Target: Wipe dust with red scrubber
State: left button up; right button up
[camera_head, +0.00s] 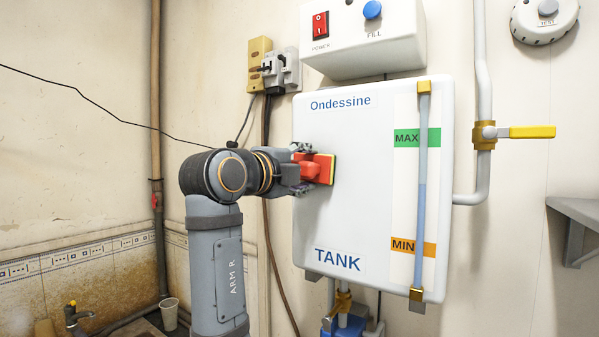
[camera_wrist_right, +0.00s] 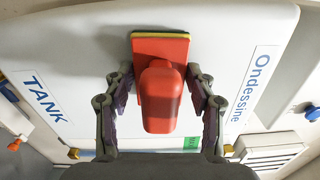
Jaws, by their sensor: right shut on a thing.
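The red scrubber (camera_head: 322,167) has a red handle and a thin yellow edge on its far side. My right gripper (camera_head: 303,168) is shut on its handle. In the right wrist view the scrubber (camera_wrist_right: 160,90) sits between the two fingers of the right gripper (camera_wrist_right: 160,95). Its yellow side faces the white tank front (camera_head: 345,210) and appears to be at or very near that surface, left of centre; I cannot tell whether it touches. I cannot make out dust on the visible tank front. My left gripper is not in view.
A level tube (camera_head: 421,190) runs down the tank's right side. A control box (camera_head: 362,40) with a red switch is above. A yellow-handled valve (camera_head: 525,132) and a grey shelf (camera_head: 575,210) are at the right. A socket with plug (camera_head: 272,70) and cables is at upper left.

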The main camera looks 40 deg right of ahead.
jog(key=shift+s+d+b, duration=0.2)
jog(key=shift+s+d, duration=0.05)
jog(key=shift+s, duration=0.45)
jog(key=shift+s+d+b, duration=0.2)
jog(key=shift+s+d, duration=0.05)
jog(key=shift+s, duration=0.4)
jog(key=shift+w, duration=0.1)
jog(key=shift+w+a, duration=0.15)
jog(key=shift+w, duration=0.35)
jog(key=shift+w+a+p, duration=0.35)
jog(key=shift+w, duration=0.35)
jog(key=shift+w+a+p, duration=0.3)
jog(key=shift+w, duration=0.4)
jog(key=shift+s, duration=0.1)
